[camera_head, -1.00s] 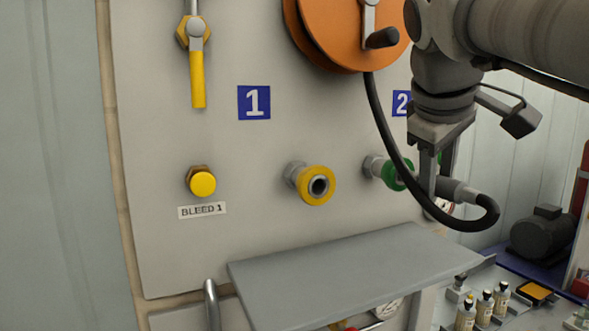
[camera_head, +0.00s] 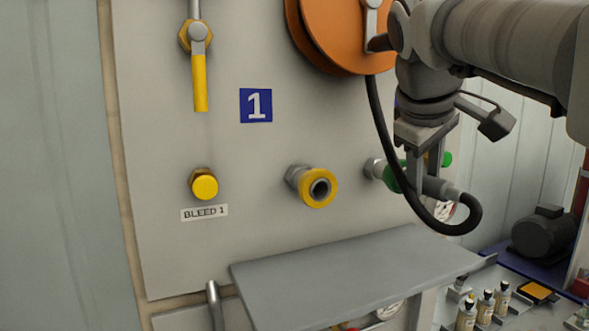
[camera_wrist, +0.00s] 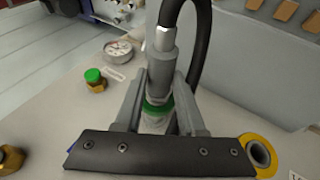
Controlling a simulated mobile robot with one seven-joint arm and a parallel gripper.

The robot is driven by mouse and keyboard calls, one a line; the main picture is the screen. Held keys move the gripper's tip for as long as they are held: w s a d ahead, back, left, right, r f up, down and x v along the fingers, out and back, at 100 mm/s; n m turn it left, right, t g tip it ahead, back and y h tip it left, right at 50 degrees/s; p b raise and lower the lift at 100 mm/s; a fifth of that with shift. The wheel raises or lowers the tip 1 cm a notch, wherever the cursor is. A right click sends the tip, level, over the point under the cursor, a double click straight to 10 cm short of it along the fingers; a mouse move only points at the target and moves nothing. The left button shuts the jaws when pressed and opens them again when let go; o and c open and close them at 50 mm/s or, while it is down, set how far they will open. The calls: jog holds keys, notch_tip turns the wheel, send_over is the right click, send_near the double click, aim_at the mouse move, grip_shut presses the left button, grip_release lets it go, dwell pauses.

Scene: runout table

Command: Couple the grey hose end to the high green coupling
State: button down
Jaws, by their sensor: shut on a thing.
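My gripper (camera_head: 428,182) is shut on the grey hose end (camera_head: 438,188), in front of the upright panel. The grey hose end (camera_wrist: 161,72) lies between the two fingers in the wrist view, with the black hose curving away from its back. The green coupling (camera_head: 393,177) sticks out of the panel, partly hidden behind my gripper. Its green ring (camera_wrist: 157,107) shows between the fingers in the wrist view, in line with the hose end's front. The two look very close or touching; I cannot tell whether the hose end is seated.
A yellow-ringed coupling (camera_head: 318,187) sits left of the green one. A green-capped fitting (camera_wrist: 94,78) and a gauge (camera_wrist: 119,49) are near my gripper. A grey shelf (camera_head: 350,275) juts out below. The black hose (camera_head: 379,120) hangs from the orange reel (camera_head: 335,45).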

jog(key=shift+w+a+r, duration=0.1)
jog(key=shift+w+a, duration=0.05)
jog(key=shift+w, duration=0.35)
jog(key=shift+c, duration=2.1)
grip_release()
jog(key=shift+w, duration=0.1)
jog(key=p+v, duration=0.1)
jog(key=v, duration=1.6)
jog(key=shift+s, duration=0.25)
jog(key=shift+r, duration=0.1)
